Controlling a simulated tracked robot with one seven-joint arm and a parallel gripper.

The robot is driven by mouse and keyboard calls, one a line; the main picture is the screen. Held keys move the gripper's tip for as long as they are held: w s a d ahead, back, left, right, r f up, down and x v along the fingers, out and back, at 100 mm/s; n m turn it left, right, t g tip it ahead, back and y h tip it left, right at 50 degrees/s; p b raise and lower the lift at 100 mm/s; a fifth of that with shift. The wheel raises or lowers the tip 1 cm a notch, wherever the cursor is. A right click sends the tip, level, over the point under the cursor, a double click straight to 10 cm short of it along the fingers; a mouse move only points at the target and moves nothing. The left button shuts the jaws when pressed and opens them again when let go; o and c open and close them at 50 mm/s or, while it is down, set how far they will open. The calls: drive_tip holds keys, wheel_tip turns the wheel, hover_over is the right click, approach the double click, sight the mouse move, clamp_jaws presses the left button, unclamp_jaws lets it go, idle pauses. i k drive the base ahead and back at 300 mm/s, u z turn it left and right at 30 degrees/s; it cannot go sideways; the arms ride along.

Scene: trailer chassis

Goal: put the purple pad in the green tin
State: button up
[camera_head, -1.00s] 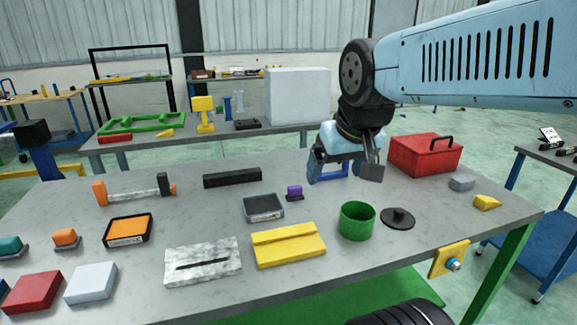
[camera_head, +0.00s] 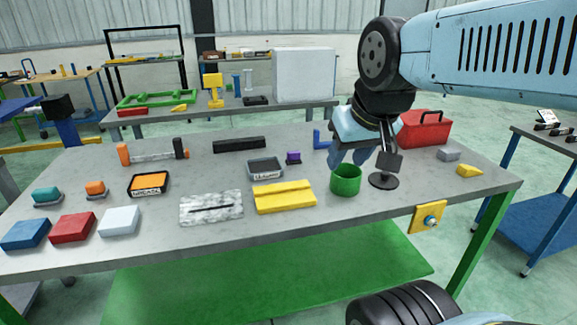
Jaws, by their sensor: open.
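The purple pad (camera_head: 293,156) is a small purple block with a dark base, standing on the grey bench near its middle. The green tin (camera_head: 345,181) is a round, open-topped can to its right and nearer the front edge. My gripper (camera_head: 364,163) is open, its jaws pointing down, just behind and above the tin and to the right of the pad. I see nothing between the jaws. Whether the gripper touches the tin cannot be told. The bottom inside the tin is hidden.
A dark lid with a knob (camera_head: 383,181) lies right of the tin. A dark-framed tray (camera_head: 265,167) and yellow block (camera_head: 284,197) are near the pad. A blue bracket (camera_head: 321,139) and red toolbox (camera_head: 424,131) stand behind. Bare bench lies at the front right.

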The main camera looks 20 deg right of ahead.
sight(344, 186)
drive_tip(key=z, duration=0.2)
drive_tip(key=i, duration=0.9)
drive_tip(key=z, duration=0.25)
